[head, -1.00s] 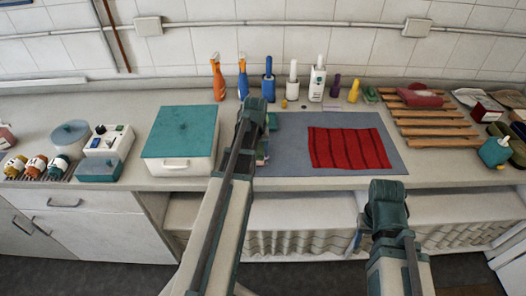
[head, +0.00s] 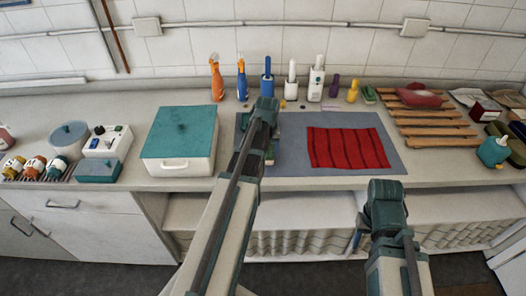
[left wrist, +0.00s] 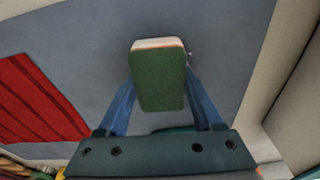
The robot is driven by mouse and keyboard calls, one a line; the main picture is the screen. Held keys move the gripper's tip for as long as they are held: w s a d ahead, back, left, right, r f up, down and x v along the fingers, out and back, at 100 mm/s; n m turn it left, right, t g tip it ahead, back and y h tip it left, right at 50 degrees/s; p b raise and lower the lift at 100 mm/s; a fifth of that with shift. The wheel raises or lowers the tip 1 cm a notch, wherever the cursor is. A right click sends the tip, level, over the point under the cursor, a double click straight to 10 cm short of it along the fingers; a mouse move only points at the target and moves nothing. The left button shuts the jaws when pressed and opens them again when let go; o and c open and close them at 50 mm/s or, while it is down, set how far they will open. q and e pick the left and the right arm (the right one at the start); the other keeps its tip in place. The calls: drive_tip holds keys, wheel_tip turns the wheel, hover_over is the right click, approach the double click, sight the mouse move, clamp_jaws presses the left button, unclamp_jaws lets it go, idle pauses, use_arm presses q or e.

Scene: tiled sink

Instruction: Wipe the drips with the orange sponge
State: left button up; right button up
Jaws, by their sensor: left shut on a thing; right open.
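My left gripper (left wrist: 159,92) is shut on the sponge (left wrist: 158,72). The left wrist view shows the sponge's green face and a pale, orange-tinged end between my two blue fingers. Sponge and gripper are over the grey mat (left wrist: 75,30); I cannot tell whether the sponge touches it. In the head view my left arm reaches over the left part of the mat (head: 292,150) and partly hides the gripper. My right gripper (head: 354,242) is open and empty in front of the counter, mostly hidden by its own arm. I cannot make out any drips.
A red striped cloth (head: 348,148) lies on the mat, right of my left arm. A teal-lidded white box (head: 180,140) stands to the left. Several bottles, such as a blue one (head: 267,85), line the back. A wooden slatted rack (head: 430,122) is at the right.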

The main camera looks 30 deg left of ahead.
use_arm(q)
drive_tip(key=shift+d, duration=0.1)
drive_tip(key=shift+w+r+p, duration=0.15)
drive_tip(key=shift+r+p, duration=0.2)
drive_tip(key=shift+p, duration=0.05)
wheel_tip(320, 180, up, 5)
drive_tip(key=p, duration=0.5)
drive_tip(key=shift+r, duration=0.1)
wheel_tip(320, 180, up, 3)
drive_tip(key=p, duration=0.3)
drive_tip(key=shift+r, duration=0.1)
drive_tip(key=shift+f+b, duration=0.4)
drive_tip(key=shift+f, duration=0.2)
drive_tip(key=shift+f, duration=0.1)
